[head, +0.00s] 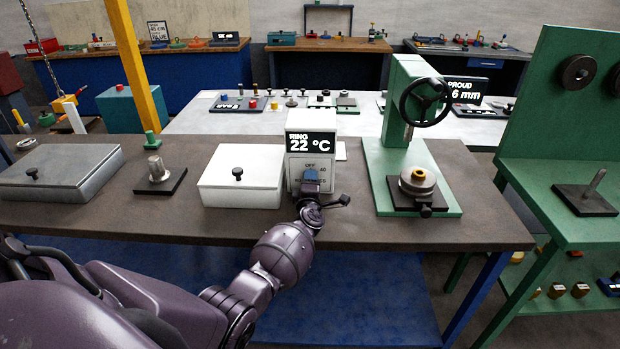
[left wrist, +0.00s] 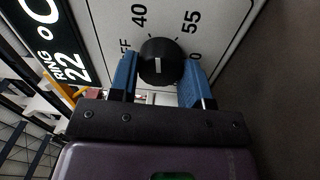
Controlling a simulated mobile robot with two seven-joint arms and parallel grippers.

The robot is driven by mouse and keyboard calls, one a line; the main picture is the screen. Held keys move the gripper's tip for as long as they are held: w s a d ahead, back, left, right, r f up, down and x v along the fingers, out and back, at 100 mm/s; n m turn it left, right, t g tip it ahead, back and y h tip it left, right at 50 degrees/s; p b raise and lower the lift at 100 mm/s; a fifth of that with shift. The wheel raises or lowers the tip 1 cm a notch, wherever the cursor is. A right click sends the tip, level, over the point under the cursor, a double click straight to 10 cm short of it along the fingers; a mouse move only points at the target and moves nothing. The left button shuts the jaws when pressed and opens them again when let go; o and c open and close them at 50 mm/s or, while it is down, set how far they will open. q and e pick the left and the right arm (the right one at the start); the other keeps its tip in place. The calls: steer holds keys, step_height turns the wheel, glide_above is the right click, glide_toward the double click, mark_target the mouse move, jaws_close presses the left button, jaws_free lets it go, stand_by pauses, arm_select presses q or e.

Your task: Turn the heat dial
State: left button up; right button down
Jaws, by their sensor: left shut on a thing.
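The heat dial is a round black knob (left wrist: 160,62) with a short white mark, on the white face of a heater box (head: 325,160). Numbers 40 and 55 and part of OFF show around it in the left wrist view. The box's display (head: 311,143) reads RING 22 °C. My left gripper (head: 311,180) is in front of the box, its blue fingers shut on the dial, one on each side. In the head view the gripper hides the dial. My right gripper is not in view.
A white lidded box (head: 243,170) stands just left of the heater, and a green press (head: 405,125) with a black handwheel stands to the right. A grey lidded box (head: 62,172) and a metal post on a black plate (head: 156,175) are farther left. The front table strip is clear.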

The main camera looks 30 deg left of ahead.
arm_select(q)
steer(key=m+p, duration=0.1)
steer(key=m, duration=0.4)
steer(key=shift+h, duration=0.4)
steer(key=shift+m, duration=0.5)
steer(key=o, duration=0.9)
steer(key=shift+o, duration=0.2)
steer(key=shift+s+d+f, duration=0.1)
steer(key=shift+s+d, duration=0.1)
steer(key=shift+s, duration=0.1)
steer(key=v, duration=1)
